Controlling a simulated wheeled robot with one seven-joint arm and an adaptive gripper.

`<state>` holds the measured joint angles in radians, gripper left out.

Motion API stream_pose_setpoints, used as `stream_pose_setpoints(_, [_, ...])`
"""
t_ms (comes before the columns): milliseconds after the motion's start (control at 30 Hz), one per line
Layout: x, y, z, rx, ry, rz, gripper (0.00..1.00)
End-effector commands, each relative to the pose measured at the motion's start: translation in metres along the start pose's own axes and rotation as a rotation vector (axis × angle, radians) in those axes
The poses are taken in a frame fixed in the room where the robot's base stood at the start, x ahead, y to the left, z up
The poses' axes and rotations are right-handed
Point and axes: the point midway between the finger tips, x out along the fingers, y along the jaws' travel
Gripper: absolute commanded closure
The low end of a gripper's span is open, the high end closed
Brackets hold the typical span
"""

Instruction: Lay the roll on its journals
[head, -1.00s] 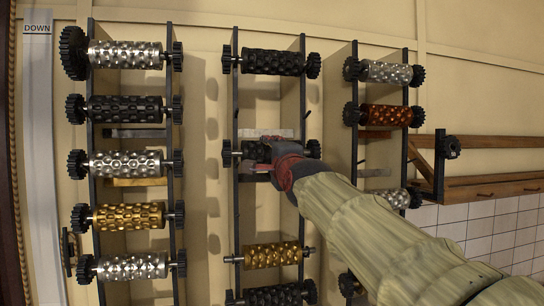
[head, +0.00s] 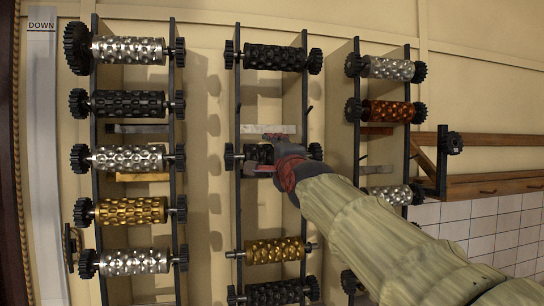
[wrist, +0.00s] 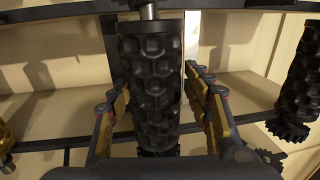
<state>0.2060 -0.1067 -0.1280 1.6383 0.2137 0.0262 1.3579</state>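A black dimpled roll (head: 256,154) lies level across the middle rack (head: 236,190), with a dark gear at each end. My gripper (head: 268,153) is at this roll, and the wrist partly hides the roll's right part. In the wrist view the roll (wrist: 153,85) runs up and down the picture between the two gold-and-grey fingers (wrist: 162,90). A gap shows between the roll and the right finger; the left finger looks close to the roll's edge. The gripper looks open around the roll. Whether either pad touches is unclear.
The left rack (head: 95,190) holds several silver, black and gold rolls. A black roll (head: 275,57) is above on the middle rack, a gold roll (head: 273,251) below. The right rack (head: 357,140) carries silver and copper rolls. A wooden shelf (head: 485,188) is at right.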

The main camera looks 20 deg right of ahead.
Motion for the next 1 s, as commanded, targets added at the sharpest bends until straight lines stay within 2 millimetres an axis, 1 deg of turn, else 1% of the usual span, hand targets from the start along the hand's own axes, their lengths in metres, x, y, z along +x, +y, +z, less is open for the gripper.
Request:
stream_pose_setpoints(33, [0.0, 0.0, 0.0, 0.0, 0.0, -0.001, 0.47])
stream_pose_setpoints(167, [0.0, 0.001, 0.0, 0.0, 0.0, 0.002, 0.4])
stream_pose_setpoints(367, [0.001, 0.003, 0.0, 0.0, 0.0, 0.005, 0.4])
stream_pose_setpoints(400, [0.003, 0.009, 0.0, 0.0, -0.001, 0.016, 0.4])
stream_pose_setpoints(433, [0.002, 0.009, 0.0, 0.0, -0.001, 0.016, 0.4])
stream_pose_setpoints(567, [-0.005, 0.006, 0.0, 0.0, -0.001, 0.011, 0.4])
stream_pose_setpoints(667, [-0.017, 0.004, 0.0, 0.0, -0.001, 0.008, 0.4])
stream_pose_setpoints(767, [-0.034, 0.004, 0.0, 0.001, -0.001, 0.006, 0.4])
stream_pose_setpoints(1000, [-0.081, 0.003, 0.0, 0.0, -0.001, 0.005, 0.4])
